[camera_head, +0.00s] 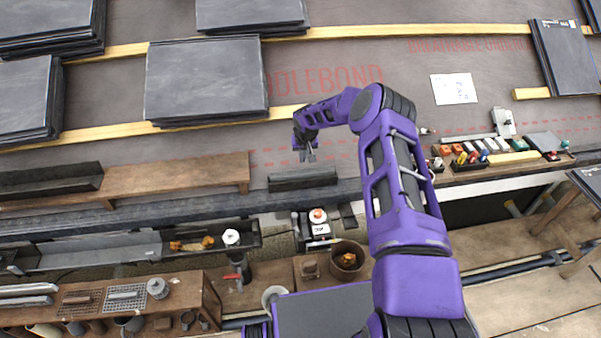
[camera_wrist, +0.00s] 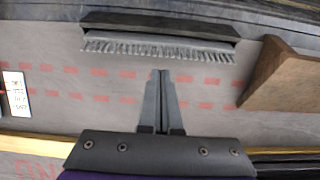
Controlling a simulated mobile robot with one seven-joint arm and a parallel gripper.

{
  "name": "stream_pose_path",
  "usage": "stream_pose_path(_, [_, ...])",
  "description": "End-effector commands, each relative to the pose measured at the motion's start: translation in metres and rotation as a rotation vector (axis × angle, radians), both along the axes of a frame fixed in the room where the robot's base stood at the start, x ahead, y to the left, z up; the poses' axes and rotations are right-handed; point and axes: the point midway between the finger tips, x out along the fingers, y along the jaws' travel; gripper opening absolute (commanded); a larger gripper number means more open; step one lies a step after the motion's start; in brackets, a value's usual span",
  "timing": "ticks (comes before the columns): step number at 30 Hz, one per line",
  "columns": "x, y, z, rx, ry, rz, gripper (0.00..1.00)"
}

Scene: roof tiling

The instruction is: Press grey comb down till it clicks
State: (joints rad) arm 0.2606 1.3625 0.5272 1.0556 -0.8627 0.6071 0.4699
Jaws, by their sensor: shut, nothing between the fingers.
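The grey comb (camera_wrist: 160,48) shows in the wrist view as a row of pale grey bristles along a dark bar (camera_wrist: 160,24). Its teeth point towards my gripper. In the head view the same dark bar (camera_head: 303,180) lies at the lower edge of the roof, where the teeth are too small to make out. My gripper (camera_head: 308,157) is above the roof sheet, just upslope of the bar. In the wrist view my gripper (camera_wrist: 160,76) has its fingers together and empty, with a visible gap between the fingertips and the teeth. Whether the comb is fully seated cannot be told.
A brown board (camera_head: 180,178) ends just left of the bar in the head view; it also shows in the wrist view (camera_wrist: 285,75). Slate stacks (camera_head: 205,80) rest on yellow battens upslope. A tool tray (camera_head: 490,157) stands at right. A white sheet (camera_head: 453,89) lies on the roof.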

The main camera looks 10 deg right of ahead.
Motion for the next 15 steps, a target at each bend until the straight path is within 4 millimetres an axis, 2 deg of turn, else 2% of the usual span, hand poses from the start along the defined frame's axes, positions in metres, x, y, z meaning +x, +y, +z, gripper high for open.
stream_pose_path(15, [0.0, 0.0, 0.044, -0.001, -0.001, 0.0, 0.0])
